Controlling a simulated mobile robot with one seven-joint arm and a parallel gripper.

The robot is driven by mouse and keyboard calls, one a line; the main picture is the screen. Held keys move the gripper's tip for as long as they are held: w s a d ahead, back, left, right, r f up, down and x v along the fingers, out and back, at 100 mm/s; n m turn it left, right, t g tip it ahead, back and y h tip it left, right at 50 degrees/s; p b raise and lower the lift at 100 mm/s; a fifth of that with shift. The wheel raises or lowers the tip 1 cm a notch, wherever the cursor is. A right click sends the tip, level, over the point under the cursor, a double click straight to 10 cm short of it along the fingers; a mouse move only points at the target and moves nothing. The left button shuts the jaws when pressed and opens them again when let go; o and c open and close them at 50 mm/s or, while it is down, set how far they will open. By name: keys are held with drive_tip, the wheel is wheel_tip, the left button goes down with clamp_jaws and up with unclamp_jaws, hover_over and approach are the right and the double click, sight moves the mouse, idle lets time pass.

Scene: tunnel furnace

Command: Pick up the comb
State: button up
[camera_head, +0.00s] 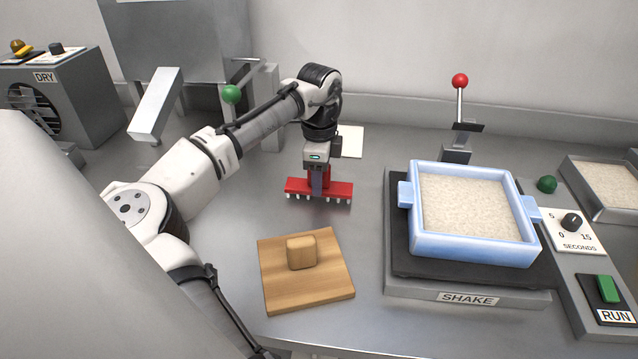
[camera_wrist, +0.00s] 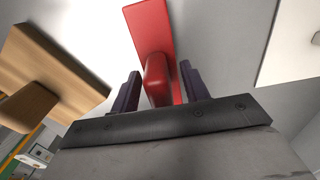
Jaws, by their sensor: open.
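The comb (camera_head: 338,189) is red, with a wide bar, a row of pale teeth pointing down and an upright handle. It stands on the grey bench in the head view, behind the wooden board. My gripper (camera_head: 317,182) is above it, pointing down, with its fingers at the handle. In the wrist view, the comb's red handle (camera_wrist: 158,80) stands between the two dark fingers of my gripper (camera_wrist: 159,88). The fingers are open, with one on each side of the handle. The red bar (camera_wrist: 148,22) extends beyond them. My gripper hides part of the handle in the head view.
A wooden board with a block handle (camera_head: 306,285) lies in front of the comb. A blue tray of pale grains (camera_head: 415,233) sits on the SHAKE platform at right. A green-knobbed lever (camera_head: 231,94) is behind my arm. A white sheet (camera_head: 350,141) lies behind the gripper.

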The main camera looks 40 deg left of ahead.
clamp_jaws()
drive_tip(key=shift+r, duration=0.15)
wheel_tip(320, 180, up, 10)
drive_tip(key=shift+f+b, duration=0.1)
drive_tip(key=shift+b, duration=0.4)
drive_tip(key=c, duration=0.8)
unclamp_jaws()
drive_tip(key=shift+c, duration=0.8)
